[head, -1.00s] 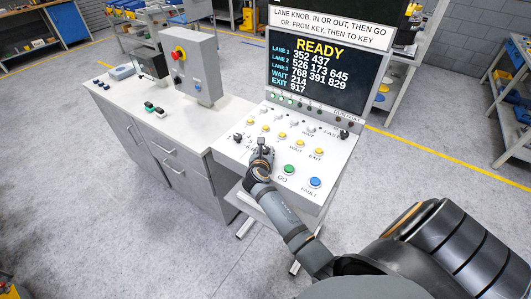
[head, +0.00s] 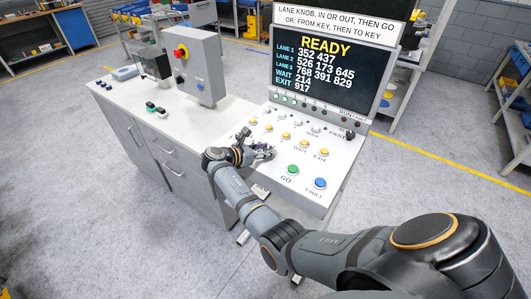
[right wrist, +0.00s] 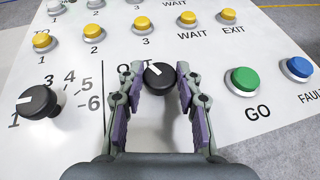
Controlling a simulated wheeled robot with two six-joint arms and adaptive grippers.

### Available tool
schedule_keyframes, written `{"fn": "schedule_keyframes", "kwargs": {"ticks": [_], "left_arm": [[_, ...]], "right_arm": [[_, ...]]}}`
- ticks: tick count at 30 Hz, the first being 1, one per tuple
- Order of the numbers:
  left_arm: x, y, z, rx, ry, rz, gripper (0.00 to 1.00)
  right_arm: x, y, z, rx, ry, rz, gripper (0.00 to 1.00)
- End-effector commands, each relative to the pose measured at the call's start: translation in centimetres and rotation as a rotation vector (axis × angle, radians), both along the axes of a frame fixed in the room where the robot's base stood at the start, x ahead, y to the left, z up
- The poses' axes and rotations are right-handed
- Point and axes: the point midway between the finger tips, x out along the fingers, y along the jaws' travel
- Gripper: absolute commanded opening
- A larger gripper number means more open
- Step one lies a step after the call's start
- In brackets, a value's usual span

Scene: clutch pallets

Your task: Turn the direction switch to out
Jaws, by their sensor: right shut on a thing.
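The direction switch (right wrist: 159,76) is a round black knob with a white pointer line, on the sloped white panel (head: 318,190). In the right wrist view its line points up and left, toward a partly covered label that reads like OUT. My right gripper (right wrist: 156,88) has its two fingers on either side of the knob, shut on it. In the head view the right gripper (head: 262,152) lies low over the panel and hides the knob. My left gripper is in no view.
A black numbered lane knob (right wrist: 38,103) stands just left of the gripper. Yellow buttons (right wrist: 141,26) lie beyond it. The green GO button (right wrist: 245,82) and the blue FAULT button (right wrist: 298,69) are to the right. The screen (head: 325,75) reads READY.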

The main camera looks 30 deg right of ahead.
Motion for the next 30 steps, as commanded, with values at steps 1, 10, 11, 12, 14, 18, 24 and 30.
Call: {"fn": "schedule_keyframes", "kwargs": {"ticks": [1, 10, 11, 12, 14, 18, 24, 30], "left_arm": [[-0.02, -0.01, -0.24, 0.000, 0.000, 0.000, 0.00], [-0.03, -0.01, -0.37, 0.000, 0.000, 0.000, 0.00], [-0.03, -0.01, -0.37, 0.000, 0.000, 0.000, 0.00], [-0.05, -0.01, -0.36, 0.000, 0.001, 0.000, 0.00], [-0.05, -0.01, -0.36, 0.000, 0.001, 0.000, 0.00], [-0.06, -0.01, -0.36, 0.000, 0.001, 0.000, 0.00], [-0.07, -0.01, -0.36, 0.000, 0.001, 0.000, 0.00], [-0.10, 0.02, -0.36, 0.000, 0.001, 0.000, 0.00]], "right_arm": [[0.02, 0.04, -0.18, 0.002, 0.001, -0.009, 0.03], [0.01, 0.03, -0.11, 0.003, 0.002, -0.034, 0.03], [0.01, 0.03, -0.11, 0.003, 0.002, -0.034, 0.03], [0.00, 0.03, -0.11, 0.003, 0.002, -0.034, 0.03], [0.00, 0.03, -0.11, 0.003, 0.001, -0.033, 0.03], [0.00, 0.03, -0.13, 0.003, 0.002, -0.033, 0.37], [0.02, 0.03, -0.09, 0.003, 0.002, -0.032, 0.58], [0.04, 0.02, -0.06, 0.002, 0.001, -0.032, 0.58]]}}
